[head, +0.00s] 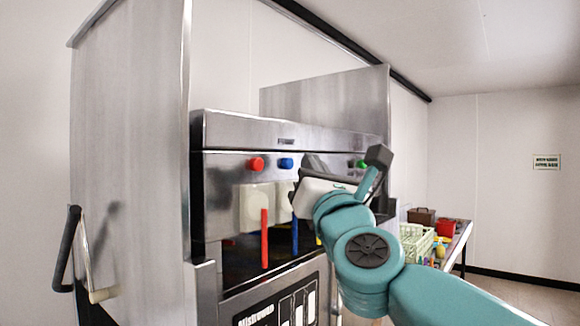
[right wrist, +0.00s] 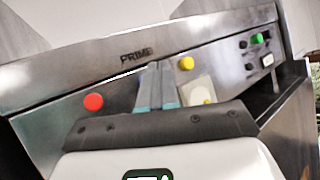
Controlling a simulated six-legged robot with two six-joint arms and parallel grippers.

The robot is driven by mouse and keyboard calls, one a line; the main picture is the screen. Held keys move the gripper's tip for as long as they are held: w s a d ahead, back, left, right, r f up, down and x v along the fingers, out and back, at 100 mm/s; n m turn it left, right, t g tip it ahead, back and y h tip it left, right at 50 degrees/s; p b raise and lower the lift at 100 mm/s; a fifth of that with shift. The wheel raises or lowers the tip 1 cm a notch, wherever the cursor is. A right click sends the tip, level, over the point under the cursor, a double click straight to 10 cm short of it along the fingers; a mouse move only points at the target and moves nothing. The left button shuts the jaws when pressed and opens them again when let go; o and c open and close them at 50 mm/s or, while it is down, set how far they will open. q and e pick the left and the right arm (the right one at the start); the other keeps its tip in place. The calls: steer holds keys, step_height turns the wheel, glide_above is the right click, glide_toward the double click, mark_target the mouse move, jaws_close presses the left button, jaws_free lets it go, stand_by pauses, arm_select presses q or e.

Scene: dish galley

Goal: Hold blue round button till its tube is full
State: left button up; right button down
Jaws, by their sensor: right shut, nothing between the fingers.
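The blue round button (head: 286,163) is on the steel machine's front panel, just right of the red button (head: 256,164). My right gripper (head: 307,164) is shut and empty, its tips close to the right of the blue button in the head view. In the right wrist view the shut fingers (right wrist: 155,72) point at the panel between the red and yellow buttons and hide the blue one. I cannot tell whether they touch it. A blue tube (head: 295,238) stands below, partly hidden by my gripper; its fill level is unclear. My left gripper is not in view.
A red tube (head: 264,238) stands left of the blue one, before a pale container (head: 257,208). A yellow button (right wrist: 186,63) and a green button (right wrist: 257,37) are farther right. A tall steel panel (head: 128,150) stands at left. A side table holds a pale green crate (head: 415,243).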

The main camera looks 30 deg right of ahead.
steer(key=shift+s+d+b, duration=0.15)
steer(key=shift+s+d, duration=0.1)
steer(key=shift+s, duration=0.4)
steer(key=shift+s+d+b, duration=0.15)
steer(key=shift+s+d, duration=0.15)
steer(key=shift+s, duration=0.4)
steer(key=shift+s+d+b, duration=0.15)
steer(key=shift+s+d, duration=0.1)
steer(key=shift+s, duration=0.4)
